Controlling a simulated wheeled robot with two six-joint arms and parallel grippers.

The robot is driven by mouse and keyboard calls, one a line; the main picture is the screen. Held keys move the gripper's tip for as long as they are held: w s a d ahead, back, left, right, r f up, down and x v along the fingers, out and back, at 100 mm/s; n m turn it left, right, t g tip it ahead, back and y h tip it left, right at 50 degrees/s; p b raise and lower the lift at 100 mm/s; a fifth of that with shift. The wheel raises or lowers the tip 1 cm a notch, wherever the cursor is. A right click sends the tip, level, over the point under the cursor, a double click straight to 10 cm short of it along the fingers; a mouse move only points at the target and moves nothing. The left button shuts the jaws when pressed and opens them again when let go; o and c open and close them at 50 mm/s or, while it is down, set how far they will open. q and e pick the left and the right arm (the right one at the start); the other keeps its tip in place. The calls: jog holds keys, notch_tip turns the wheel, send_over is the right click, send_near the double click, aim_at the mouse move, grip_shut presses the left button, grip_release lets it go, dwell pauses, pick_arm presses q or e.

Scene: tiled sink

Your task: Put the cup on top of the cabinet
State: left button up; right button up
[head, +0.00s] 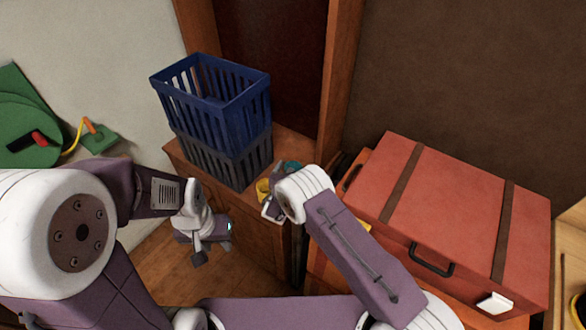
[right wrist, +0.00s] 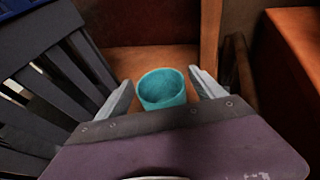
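The teal cup (right wrist: 163,88) stands between the two fingers of my right gripper (right wrist: 162,78) in the right wrist view, with visible gaps on both sides. The fingers are spread and not closed on it. In the head view only a bit of the teal cup (head: 292,166) shows behind my right gripper (head: 270,207), over the top of the wooden cabinet (head: 262,238). The cup appears upright on the wooden top; its base is hidden by my gripper. My left gripper (head: 213,251) hangs in front of the cabinet, empty, its fingers apart.
A blue crate (head: 240,112) sits on a dark grey crate (head: 205,160) on the cabinet, left of the cup. A small yellow object (head: 263,188) is partly hidden by my right gripper. A red suitcase (head: 450,210) lies to the right. Green items (head: 25,125) are far left.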

jog(key=shift+s+a+r, duration=0.1)
jog(key=shift+s+r, duration=0.15)
jog(key=v, duration=1.1)
jog(key=shift+s+p, duration=0.3)
jog(key=shift+p, duration=0.1)
